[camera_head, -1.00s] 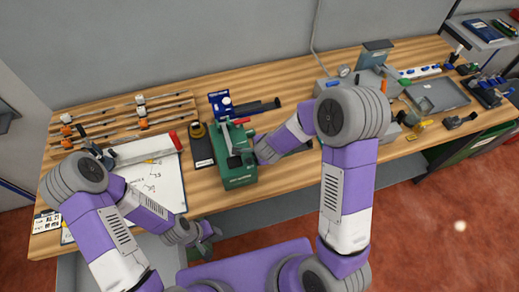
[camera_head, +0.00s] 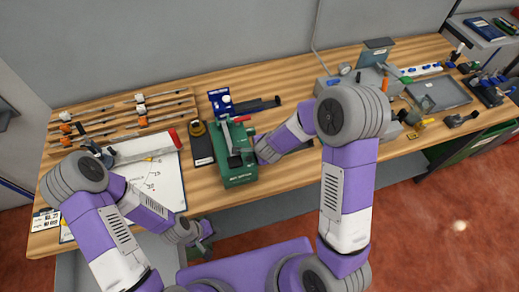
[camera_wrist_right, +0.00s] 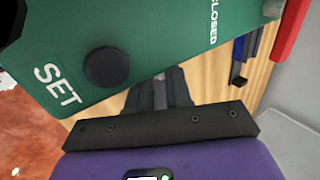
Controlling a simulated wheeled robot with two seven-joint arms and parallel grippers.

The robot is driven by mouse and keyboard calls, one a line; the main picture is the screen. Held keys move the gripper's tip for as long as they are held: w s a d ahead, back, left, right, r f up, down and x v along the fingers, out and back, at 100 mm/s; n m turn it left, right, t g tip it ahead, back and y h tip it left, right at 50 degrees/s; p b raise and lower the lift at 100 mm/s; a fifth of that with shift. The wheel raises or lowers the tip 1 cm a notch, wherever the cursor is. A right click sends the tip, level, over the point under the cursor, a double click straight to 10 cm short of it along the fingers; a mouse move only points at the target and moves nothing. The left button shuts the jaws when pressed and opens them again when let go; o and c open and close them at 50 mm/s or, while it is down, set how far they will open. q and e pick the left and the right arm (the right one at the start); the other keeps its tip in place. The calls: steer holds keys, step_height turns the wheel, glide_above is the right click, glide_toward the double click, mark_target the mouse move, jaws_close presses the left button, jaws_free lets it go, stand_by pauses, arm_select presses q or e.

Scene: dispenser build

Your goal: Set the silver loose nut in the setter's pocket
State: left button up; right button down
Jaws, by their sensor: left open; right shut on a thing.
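The green setter (camera_head: 238,172) stands upright near the table's front edge, left of centre in the head view. In the right wrist view its green face (camera_wrist_right: 150,45) fills the top, with a black round knob (camera_wrist_right: 107,67) and the words SET and CLOSED. My right gripper (camera_wrist_right: 160,88) is at the setter's right side, with its fingertips hidden behind the green body. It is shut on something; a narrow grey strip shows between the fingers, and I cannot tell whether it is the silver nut. My left gripper (camera_head: 206,230) is open in front of the table edge, low and apart from the setter. The pocket is not visible.
A dark tray with a yellow-topped item (camera_head: 198,130) stands just left of the setter. A blue box (camera_head: 220,101) is behind it. A white sheet (camera_head: 160,185) and wooden racks (camera_head: 120,118) lie left. Fixtures and a grey tray (camera_head: 440,95) stand right.

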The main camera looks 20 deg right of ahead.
steer(key=shift+f, duration=0.15)
steer(key=c, duration=1)
jaws_free()
steer(key=shift+c, duration=0.2)
steer(key=shift+o, duration=0.4)
steer(key=shift+s+f, duration=0.1)
steer(key=shift+s, duration=0.1)
steer(key=shift+f, duration=0.1)
steer(key=shift+c, duration=1.2)
